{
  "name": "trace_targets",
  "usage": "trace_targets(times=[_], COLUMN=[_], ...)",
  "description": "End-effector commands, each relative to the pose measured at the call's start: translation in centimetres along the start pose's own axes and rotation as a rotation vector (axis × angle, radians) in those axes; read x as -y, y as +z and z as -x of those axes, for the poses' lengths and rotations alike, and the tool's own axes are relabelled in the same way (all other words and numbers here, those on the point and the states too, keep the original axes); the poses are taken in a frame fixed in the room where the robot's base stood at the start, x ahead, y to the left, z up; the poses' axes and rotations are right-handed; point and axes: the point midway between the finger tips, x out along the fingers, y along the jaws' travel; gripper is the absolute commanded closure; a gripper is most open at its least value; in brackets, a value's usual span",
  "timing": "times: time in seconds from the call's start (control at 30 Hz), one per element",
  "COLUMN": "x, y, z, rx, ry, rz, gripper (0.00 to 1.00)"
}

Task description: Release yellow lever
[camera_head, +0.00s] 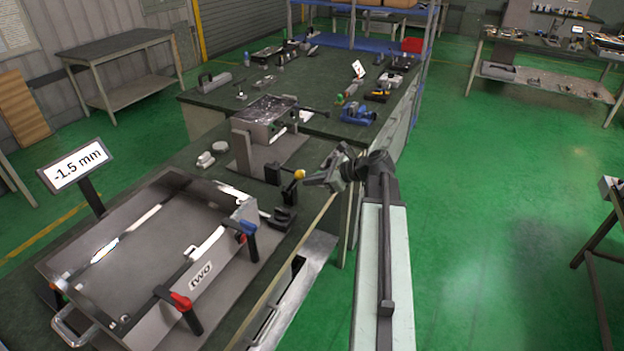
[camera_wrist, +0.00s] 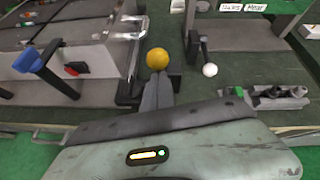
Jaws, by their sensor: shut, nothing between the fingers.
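The yellow lever shows as a round yellow knob (camera_head: 299,174) on a dark mount at the bench edge. The knob also shows in the wrist view (camera_wrist: 157,58), just beyond my fingertips. My gripper (camera_wrist: 157,80) is shut with nothing held, its two dark fingers together and pointing at the knob. In the head view my gripper (camera_head: 311,181) is just right of the knob. I cannot tell whether the fingertips touch it. The lever's stem is mostly hidden behind the knob and fingers in the wrist view.
A metal fixture (camera_head: 120,222) with a blue-topped lever (camera_head: 246,228) and a red-topped lever (camera_head: 180,300) stands left. A white knob (camera_wrist: 210,70) is right of the yellow one. A display sign (camera_head: 75,167) reads -1.5 mm.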

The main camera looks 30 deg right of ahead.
Motion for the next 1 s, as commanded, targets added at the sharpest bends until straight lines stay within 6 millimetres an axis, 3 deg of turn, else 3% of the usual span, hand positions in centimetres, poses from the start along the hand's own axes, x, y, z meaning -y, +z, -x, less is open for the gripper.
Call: trace_targets(times=[0.77,1.0], x=[0.8,1.1], y=[0.6,1.4], z=[0.9,3.5], rx=[0.014,0.008], ry=[-0.018,-0.013], rz=[-0.010,-0.009], gripper=[1.00,1.00])
